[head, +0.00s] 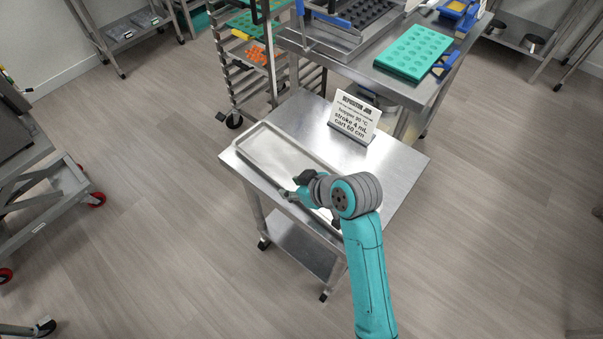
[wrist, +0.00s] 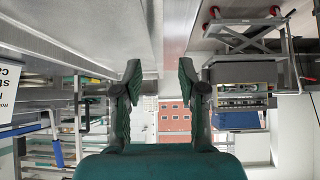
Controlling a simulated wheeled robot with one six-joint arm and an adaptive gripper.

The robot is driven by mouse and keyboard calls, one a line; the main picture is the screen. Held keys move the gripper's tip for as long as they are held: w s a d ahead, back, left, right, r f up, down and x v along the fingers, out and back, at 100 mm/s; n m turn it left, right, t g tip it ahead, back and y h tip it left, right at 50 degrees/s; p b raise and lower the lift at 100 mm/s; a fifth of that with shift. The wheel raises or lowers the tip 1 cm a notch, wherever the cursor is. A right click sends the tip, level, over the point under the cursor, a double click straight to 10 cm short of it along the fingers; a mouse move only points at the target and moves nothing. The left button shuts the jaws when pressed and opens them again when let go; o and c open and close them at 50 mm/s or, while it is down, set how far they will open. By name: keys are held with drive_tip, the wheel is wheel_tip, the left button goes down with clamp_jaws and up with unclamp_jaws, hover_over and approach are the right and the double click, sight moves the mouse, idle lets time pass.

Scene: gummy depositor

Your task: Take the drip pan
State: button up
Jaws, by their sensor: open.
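The drip pan (head: 262,152) is a long, shallow metal tray with a raised rim. It lies flat along the left side of the steel cart top (head: 392,165). My gripper (head: 293,187) is over the pan's left long side, around the middle of its length, and my arm hides part of the pan's near end. In the wrist view my gripper's two dark fingers (wrist: 160,76) are apart with nothing between them. A metal edge runs between and beyond them at the top of that view; I cannot tell whether the fingers touch the pan.
A sign card (head: 354,117) stands on the cart behind the pan. A steel table (head: 437,92) with a teal mold (head: 413,52) is at the back right. A tray rack (head: 243,85) stands behind the cart. The floor (head: 150,250) on the left and right is mostly clear.

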sight(286, 187)
drive_tip(key=shift+x, duration=1.8)
drive_tip(key=shift+d+f, duration=0.1)
clamp_jaws()
wheel_tip(286, 187, up, 10)
drive_tip(key=c, duration=0.6)
unclamp_jaws()
clamp_jaws()
